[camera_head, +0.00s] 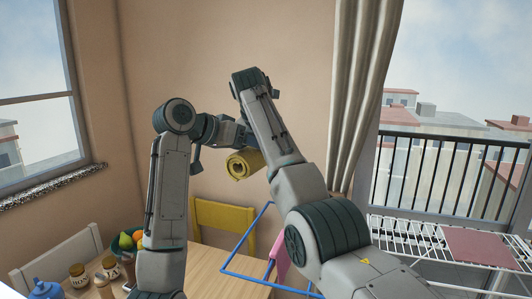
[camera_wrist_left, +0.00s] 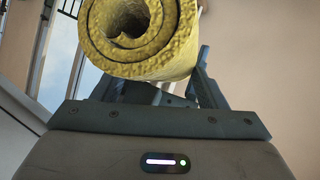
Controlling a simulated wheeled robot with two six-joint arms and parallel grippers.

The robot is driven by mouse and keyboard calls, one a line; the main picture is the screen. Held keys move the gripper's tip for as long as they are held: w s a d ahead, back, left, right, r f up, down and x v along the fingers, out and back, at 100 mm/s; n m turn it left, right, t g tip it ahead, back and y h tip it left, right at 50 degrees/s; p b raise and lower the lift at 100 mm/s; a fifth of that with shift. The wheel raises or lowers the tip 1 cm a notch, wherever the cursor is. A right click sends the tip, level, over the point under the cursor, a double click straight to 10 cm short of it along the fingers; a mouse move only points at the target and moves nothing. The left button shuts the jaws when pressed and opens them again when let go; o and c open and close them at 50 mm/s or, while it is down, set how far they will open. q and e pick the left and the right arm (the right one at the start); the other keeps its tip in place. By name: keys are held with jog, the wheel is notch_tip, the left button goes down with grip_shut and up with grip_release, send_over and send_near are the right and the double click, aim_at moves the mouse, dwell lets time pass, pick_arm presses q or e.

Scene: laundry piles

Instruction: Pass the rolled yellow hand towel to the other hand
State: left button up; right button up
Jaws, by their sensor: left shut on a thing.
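The rolled yellow hand towel (camera_head: 243,165) is held up in the air near the middle of the head view, its spiral end facing me. My left gripper (camera_head: 222,152) is shut on it. In the left wrist view the towel (camera_wrist_left: 140,40) fills the top middle, between the left gripper's fingers (camera_wrist_left: 150,80), which it partly covers. My right arm rises from the lower right and passes close to the right side of the towel in the picture. I cannot make out the right gripper's fingers; they are hidden or out of sight.
Below is a wooden table (camera_head: 222,262) with jars (camera_head: 78,275) and a fruit bowl (camera_head: 128,241). A yellow chair (camera_head: 224,217) stands behind it. A blue-framed rack (camera_head: 240,273) with pink cloth (camera_head: 277,256) is at centre. A white drying rack (camera_head: 405,232) stands at right.

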jog(key=c, duration=0.4)
pick_arm(q)
jog(key=o, duration=1.2)
jog(key=shift+c, duration=0.2)
jog(key=v, duration=1.2)
